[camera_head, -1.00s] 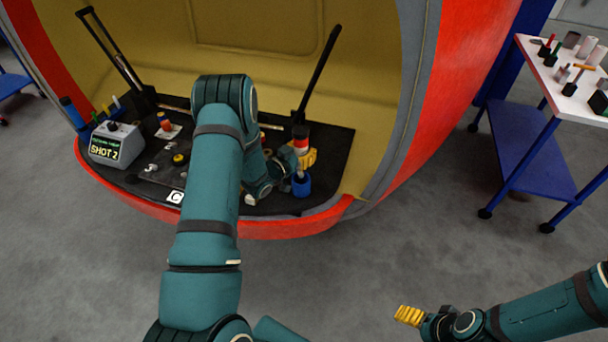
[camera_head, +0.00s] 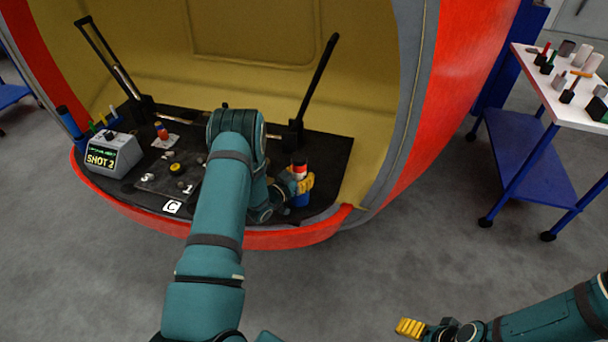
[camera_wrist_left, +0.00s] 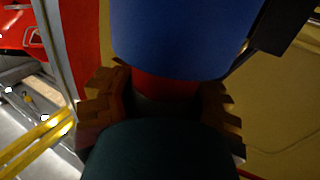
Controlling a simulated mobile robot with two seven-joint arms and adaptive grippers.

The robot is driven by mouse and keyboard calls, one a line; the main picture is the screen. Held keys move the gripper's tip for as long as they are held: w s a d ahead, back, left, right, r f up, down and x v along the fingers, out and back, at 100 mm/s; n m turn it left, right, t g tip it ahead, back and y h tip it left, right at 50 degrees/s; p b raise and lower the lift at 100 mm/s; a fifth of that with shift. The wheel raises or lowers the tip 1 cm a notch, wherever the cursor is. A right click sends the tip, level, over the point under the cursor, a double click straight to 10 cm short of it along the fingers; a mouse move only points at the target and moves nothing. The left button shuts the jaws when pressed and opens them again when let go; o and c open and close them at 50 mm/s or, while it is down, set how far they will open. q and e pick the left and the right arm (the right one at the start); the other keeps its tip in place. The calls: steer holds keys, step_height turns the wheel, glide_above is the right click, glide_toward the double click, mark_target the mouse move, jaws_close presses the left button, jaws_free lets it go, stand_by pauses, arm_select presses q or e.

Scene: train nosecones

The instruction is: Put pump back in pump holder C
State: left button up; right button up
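The pump (camera_head: 299,168), with red, white and dark bands on top, stands roughly upright at the right end of the black deck. My left gripper (camera_head: 304,185) has its yellow fingers closed around it. A blue cup-like holder (camera_head: 300,201) is directly below, and the pump's lower end is hidden in it or behind the fingers. In the left wrist view, the fingers (camera_wrist_left: 163,105) flank a dark body with a red band, by a large blue cylinder (camera_wrist_left: 185,35). A white label C (camera_head: 172,207) lies at the deck's front edge. My right gripper (camera_head: 410,327) is off to the lower right, apart from everything.
A grey box reading SHOT 2 (camera_head: 113,154) stands at the deck's left. A small red-topped item (camera_head: 161,130) stands on a white patch. A black post (camera_head: 316,85) rises behind the pump. The red nosecone rim (camera_head: 290,238) borders the deck. A tool cart (camera_head: 525,150) is at right.

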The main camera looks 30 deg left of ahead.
arm_select(q)
steer(key=o, duration=0.6)
steer(key=shift+r, duration=0.15)
steer(key=f+p+v, duration=0.1)
steer(key=p+v, duration=0.1)
steer(key=v, duration=1)
steer(key=d+f+n+g+y, duration=0.1)
steer(key=d+f+n+g, duration=0.15)
steer(key=d, duration=0.45)
steer(key=d+f+n+g, duration=0.1)
steer(key=d+g, duration=0.3)
steer(key=d, duration=0.3)
steer(key=s+d+g, duration=0.3)
steer(key=s+d, duration=0.2)
steer(key=s+d+g, duration=0.3)
steer(key=s+d, duration=0.2)
steer(key=s, duration=0.1)
steer(key=s+d+g+h, duration=0.1)
steer(key=s+d+g, duration=0.2)
steer(key=s+d, duration=0.2)
steer(key=shift+s+d+r+n, duration=0.15)
steer(key=shift+s+n, duration=0.1)
steer(key=shift+s, duration=0.15)
